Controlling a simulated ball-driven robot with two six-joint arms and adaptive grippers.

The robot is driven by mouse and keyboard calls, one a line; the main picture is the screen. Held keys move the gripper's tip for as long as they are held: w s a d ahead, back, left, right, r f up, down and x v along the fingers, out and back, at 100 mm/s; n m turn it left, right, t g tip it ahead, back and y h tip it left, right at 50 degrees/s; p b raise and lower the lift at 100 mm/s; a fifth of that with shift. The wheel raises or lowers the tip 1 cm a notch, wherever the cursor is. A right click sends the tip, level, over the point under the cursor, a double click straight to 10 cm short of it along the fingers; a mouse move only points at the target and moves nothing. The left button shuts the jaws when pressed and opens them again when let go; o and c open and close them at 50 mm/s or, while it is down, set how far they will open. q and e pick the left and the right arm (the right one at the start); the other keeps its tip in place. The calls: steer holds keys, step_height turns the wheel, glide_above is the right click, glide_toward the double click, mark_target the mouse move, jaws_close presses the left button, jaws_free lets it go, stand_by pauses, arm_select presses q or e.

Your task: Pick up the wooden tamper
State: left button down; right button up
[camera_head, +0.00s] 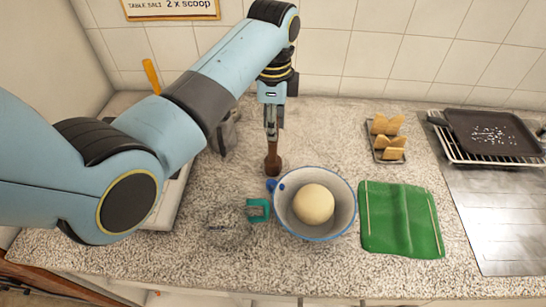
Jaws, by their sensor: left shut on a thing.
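The wooden tamper (273,160) is a dark brown, upright piece on the speckled counter, just behind the white bowl. My left gripper (271,132) points straight down above it and is shut on its upper part. The tamper's lower end is at or close to the counter; I cannot tell whether it touches. My right gripper is not in view.
A blue-rimmed white bowl (288,218) holding a ball of dough (313,204) stands close in front of the tamper. A teal object (258,210) lies left of the bowl. A green cloth (400,220), a small rack (386,140) and a dark tray (490,132) are to the right.

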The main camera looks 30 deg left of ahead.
arm_select(q)
step_height(320, 180, up, 8)
steer(key=shift+w+f+b, duration=0.1)
steer(key=shift+b, duration=0.6)
steer(key=shift+r+p, duration=0.55)
steer(key=shift+r, duration=0.65)
steer(key=c, duration=1.7)
jaws_free()
jaws_close()
